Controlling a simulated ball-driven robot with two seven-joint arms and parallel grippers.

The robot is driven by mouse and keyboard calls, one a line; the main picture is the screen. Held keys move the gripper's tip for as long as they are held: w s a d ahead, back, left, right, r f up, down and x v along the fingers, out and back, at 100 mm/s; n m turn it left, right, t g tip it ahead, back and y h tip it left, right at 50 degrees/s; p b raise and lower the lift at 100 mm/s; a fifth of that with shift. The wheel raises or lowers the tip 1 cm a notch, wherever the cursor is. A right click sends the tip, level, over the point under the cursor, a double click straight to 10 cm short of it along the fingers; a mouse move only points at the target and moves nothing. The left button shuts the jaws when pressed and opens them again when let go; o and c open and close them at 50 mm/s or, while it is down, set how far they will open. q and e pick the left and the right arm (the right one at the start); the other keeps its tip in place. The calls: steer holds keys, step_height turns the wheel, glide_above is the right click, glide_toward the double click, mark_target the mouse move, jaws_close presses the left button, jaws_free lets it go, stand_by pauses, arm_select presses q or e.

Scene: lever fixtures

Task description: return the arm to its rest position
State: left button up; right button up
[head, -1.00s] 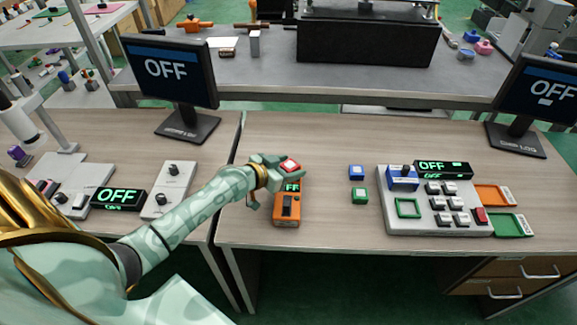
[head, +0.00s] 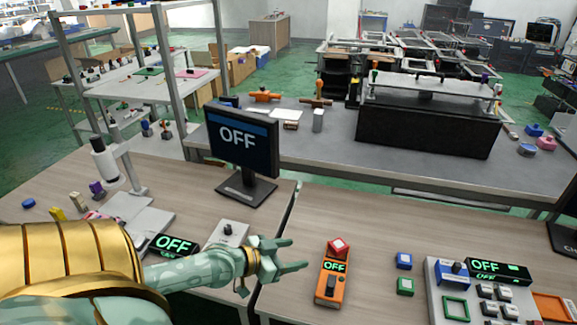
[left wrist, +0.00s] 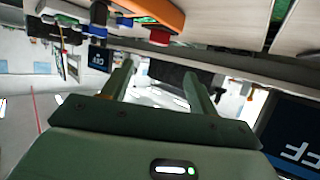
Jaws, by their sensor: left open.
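My left arm (head: 200,268) reaches in from the left in the head view. My left gripper (head: 297,254) is open and empty, with its fingers pointing right. It is just left of the orange device (head: 333,277), apart from it in the picture. This device has a dark switch and a green OFF display, and a red block (head: 338,248) sits at its far end. In the left wrist view the gripper's two fingers (left wrist: 158,68) are spread with nothing between them, and the red block (left wrist: 159,37) shows beyond them. My right gripper is not in view.
A monitor (head: 241,141) reading OFF stands behind the gripper. A blue block (head: 404,261) and a green block (head: 405,286) lie right of the orange device. A grey button panel (head: 437,291) is farther right. A white fixture (head: 227,234) is close behind my forearm.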

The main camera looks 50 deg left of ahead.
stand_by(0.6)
arm_select(q)
steer(key=s+d+f+m+g, duration=0.4)
steer(key=s+d, duration=0.4)
steer(key=d, duration=0.4)
steer(key=s+a+r+g+y, duration=0.35)
steer(key=s+r+y, duration=0.25)
steer(key=y, duration=0.2)
steer(key=s+d+f+g+h, duration=0.1)
steer(key=s+d+f+h, duration=0.1)
steer(key=f, duration=1)
steer(key=s+d+f+g+h, duration=0.1)
steer(key=s+d+f, duration=0.15)
steer(key=f, duration=1.05)
steer(key=s+f+n+g+h, duration=0.1)
steer(key=s+f, duration=0.6)
steer(key=s, duration=0.3)
steer(key=s+f+n+g, duration=0.2)
steer(key=s+f, duration=0.6)
steer(key=s, duration=0.3)
steer(key=shift+s+a+f+h, duration=0.15)
steer(key=shift+a+f+h, duration=0.1)
steer(key=shift+a+h, duration=0.15)
